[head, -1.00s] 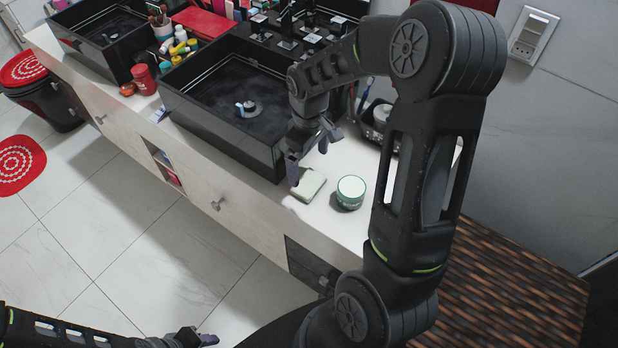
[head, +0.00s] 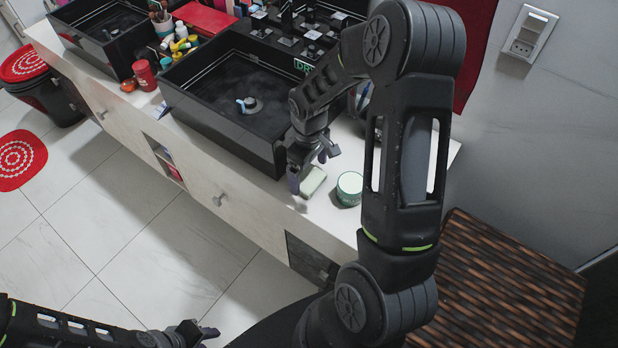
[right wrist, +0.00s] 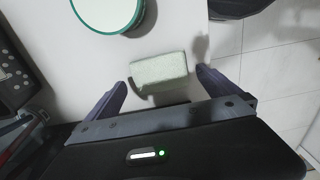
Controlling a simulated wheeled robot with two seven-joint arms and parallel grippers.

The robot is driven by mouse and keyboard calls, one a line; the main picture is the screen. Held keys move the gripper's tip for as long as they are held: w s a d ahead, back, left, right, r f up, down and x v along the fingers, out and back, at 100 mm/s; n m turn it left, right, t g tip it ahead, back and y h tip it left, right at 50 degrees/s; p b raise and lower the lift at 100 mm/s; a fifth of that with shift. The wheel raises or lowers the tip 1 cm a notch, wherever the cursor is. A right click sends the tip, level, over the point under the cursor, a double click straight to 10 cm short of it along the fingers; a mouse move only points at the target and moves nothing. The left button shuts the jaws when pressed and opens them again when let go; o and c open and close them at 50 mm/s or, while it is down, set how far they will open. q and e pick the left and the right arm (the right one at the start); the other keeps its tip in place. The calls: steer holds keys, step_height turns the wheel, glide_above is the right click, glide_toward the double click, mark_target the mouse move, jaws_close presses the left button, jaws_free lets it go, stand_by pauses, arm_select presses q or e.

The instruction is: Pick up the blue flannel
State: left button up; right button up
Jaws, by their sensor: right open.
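I cannot make out a blue flannel in either view. A pale green, rectangular block (head: 313,182) lies on the white counter (head: 325,216), right of the near black sink; it also shows in the right wrist view (right wrist: 158,72). My right gripper (head: 310,170) is open just above the counter beside the block. In the right wrist view its fingers (right wrist: 163,88) are spread, one on each side of the block, with nothing held. My left gripper (head: 205,333) is low at the bottom edge, away from the counter, and its jaw opening is unclear.
A round green-and-white tub (head: 349,188) stands right of the block, close to my right gripper. The near black sink (head: 240,100) rises just left of it. Bottles, a red can (head: 144,75) and a red box (head: 204,20) crowd the back. A woven brown surface (head: 510,285) is at right.

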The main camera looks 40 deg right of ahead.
mark_target(309, 178)
step_height(309, 178, down, 2)
steer(key=shift+f, duration=0.1)
steer(key=shift+c, duration=0.6)
steer(key=c, duration=1.3)
steer(key=shift+r, duration=0.2)
step_height(309, 178, up, 10)
steer(key=shift+f+b, duration=0.1)
steer(key=shift+b, duration=0.55)
